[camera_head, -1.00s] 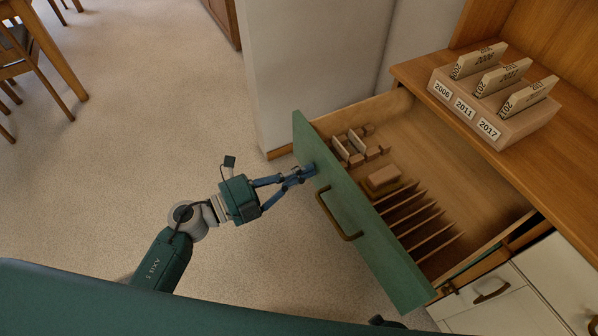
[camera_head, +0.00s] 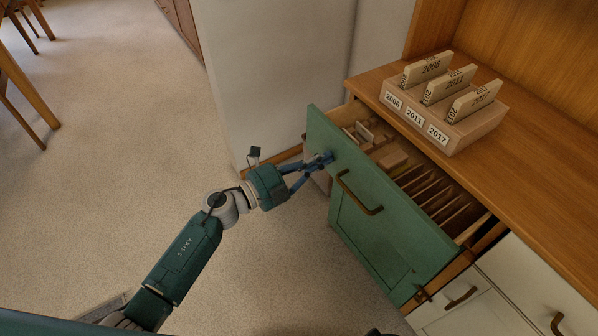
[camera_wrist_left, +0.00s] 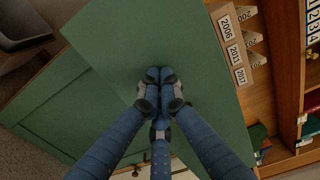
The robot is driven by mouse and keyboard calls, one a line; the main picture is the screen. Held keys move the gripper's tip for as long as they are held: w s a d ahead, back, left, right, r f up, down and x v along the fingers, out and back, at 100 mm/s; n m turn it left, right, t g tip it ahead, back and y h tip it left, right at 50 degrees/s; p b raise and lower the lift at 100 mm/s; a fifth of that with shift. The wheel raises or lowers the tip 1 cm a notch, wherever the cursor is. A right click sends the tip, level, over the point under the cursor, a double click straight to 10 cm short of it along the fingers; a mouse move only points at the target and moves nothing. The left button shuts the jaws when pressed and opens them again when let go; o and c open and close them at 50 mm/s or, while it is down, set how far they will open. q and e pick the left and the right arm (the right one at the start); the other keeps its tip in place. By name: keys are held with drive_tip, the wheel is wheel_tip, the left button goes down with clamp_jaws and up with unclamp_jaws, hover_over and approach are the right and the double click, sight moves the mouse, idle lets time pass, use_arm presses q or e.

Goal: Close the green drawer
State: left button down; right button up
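The green drawer (camera_head: 365,215) is partly open below the wooden desk top, with a brass bar handle (camera_head: 360,193) on its front. Its green front also fills much of the left wrist view (camera_wrist_left: 110,70). My left gripper (camera_head: 326,159) is at the upper left part of the front, left of the handle. In the left wrist view its blue fingers (camera_wrist_left: 158,76) are together, with nothing between them, and their tips appear to be against the green panel.
Inside the drawer are wooden dividers (camera_head: 430,190) and small blocks. A wooden holder (camera_head: 440,120) with year-labelled tabs stands on the desk top (camera_head: 535,165). White drawers (camera_head: 480,300) are at the lower right. The floor at left is open.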

sight(356, 142)
use_arm(q)
drive_tip(key=b+x, duration=0.1)
drive_tip(key=x, duration=0.6)
drive_tip(key=shift+w, duration=0.1)
drive_tip(key=b+x, duration=0.1)
drive_tip(key=x, duration=0.4)
drive_tip(key=shift+b, duration=0.3)
drive_tip(key=shift+w+d, duration=0.2)
drive_tip(key=shift+d, duration=0.2)
drive_tip(key=shift+r, duration=0.2)
use_arm(e)
drive_tip(key=w+a+r, duration=0.1)
drive_tip(key=w+r, duration=0.4)
drive_tip(key=r, duration=0.4)
drive_tip(key=shift+a+r+t, duration=0.2)
drive_tip(key=shift+r+t, duration=0.15)
drive_tip(key=shift+t, duration=0.05)
drive_tip(key=shift+w, duration=0.1)
use_arm(q)
drive_tip(key=shift+a, duration=0.1)
